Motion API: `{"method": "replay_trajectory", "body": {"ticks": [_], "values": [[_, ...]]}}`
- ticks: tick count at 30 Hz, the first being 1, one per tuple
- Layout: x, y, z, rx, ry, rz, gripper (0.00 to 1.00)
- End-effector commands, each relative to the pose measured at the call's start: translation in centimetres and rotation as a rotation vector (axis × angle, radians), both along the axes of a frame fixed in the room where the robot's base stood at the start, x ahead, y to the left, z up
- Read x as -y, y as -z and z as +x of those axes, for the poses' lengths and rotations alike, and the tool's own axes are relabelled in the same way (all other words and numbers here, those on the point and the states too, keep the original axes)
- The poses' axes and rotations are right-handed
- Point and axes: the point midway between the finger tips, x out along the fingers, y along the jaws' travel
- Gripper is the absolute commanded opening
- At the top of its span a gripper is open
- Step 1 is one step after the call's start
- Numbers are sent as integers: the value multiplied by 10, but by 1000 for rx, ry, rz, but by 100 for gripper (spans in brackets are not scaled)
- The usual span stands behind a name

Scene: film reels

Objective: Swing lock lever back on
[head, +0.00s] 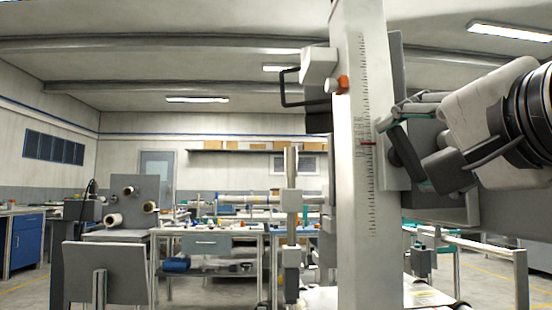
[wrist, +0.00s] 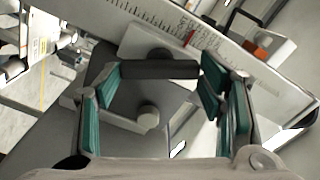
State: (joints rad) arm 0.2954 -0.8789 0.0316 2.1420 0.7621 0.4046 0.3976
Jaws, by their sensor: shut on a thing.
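The lock lever shows as a short dark bar (head: 407,152) on the right side of the pale column (head: 357,215) with the printed scale. In the wrist view the dark bar (wrist: 158,70) spans between the teal pads, touching or nearly touching both. My gripper (head: 404,154) is shut on it; it also shows in the wrist view (wrist: 160,72). A dark round hub (wrist: 158,53) sits just behind the bar. In the head view the lever's mount is partly hidden by my fingers.
An orange knob (head: 343,84) and a black loop handle (head: 289,87) are on the column's left side. A red pointer (head: 368,143) crosses the scale. A grey plate (head: 396,60) stands behind the column. Benches and a reel stand (head: 126,205) are farther back.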

Motion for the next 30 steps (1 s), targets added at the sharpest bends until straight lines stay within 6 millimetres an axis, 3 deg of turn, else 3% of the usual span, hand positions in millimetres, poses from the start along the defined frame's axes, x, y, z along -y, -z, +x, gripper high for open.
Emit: {"method": "replay_trajectory", "body": {"ticks": [15, 30], "values": [[1, 1, 0, 0, 2, 389, 35], [1, 1, 0, 0, 1, 497, 35]]}}
